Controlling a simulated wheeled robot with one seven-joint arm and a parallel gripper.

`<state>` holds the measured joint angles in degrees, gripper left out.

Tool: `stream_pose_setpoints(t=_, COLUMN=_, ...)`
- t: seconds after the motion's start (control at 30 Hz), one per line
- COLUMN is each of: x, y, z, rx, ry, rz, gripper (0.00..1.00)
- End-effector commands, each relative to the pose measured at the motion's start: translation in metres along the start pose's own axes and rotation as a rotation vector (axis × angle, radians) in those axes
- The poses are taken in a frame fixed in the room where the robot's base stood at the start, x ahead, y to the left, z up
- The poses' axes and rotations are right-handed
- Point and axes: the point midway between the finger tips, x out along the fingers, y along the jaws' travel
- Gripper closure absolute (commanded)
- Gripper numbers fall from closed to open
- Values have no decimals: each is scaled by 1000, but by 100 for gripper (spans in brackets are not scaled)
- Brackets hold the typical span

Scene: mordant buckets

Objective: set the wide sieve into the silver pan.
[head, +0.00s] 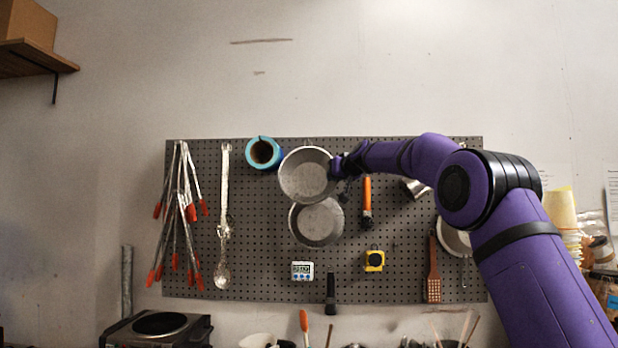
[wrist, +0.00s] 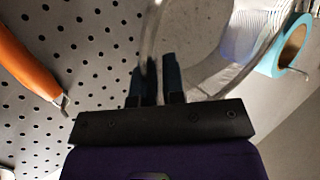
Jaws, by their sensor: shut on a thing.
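My gripper (head: 338,168) is shut on the rim of a round, shallow grey metal vessel (head: 306,174), which I take for the wide sieve. In the wrist view my gripper's dark fingers (wrist: 157,82) pinch its rim, and its grey bottom (wrist: 195,28) shows beyond. It is in front of the pegboard, with its open face toward the head camera. A similar round silver vessel (head: 317,222) is just below, its top edge overlapped by the held one. It may be the silver pan, but I cannot tell for sure.
The pegboard (head: 335,272) carries tongs (head: 180,215), a ladle (head: 224,215), a teal roll (head: 263,152), an orange-handled tool (head: 367,200), a timer (head: 302,271) and a yellow tape measure (head: 374,261). A hot plate (head: 158,328) stands at lower left. Bowls at the bottom edge are cut off.

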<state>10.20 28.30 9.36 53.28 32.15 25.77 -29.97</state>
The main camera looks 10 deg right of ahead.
Motion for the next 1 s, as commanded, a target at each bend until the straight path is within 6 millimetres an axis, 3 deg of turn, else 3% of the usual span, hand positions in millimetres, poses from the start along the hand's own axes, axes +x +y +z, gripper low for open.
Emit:
stream_pose_setpoints(t=0.37, x=1, y=0, z=0, rx=0, ry=-3, rz=0, gripper=100)
stream_pose_setpoints(t=1.0, x=-3, y=-2, z=-16, rx=0, ry=0, rz=1, gripper=100)
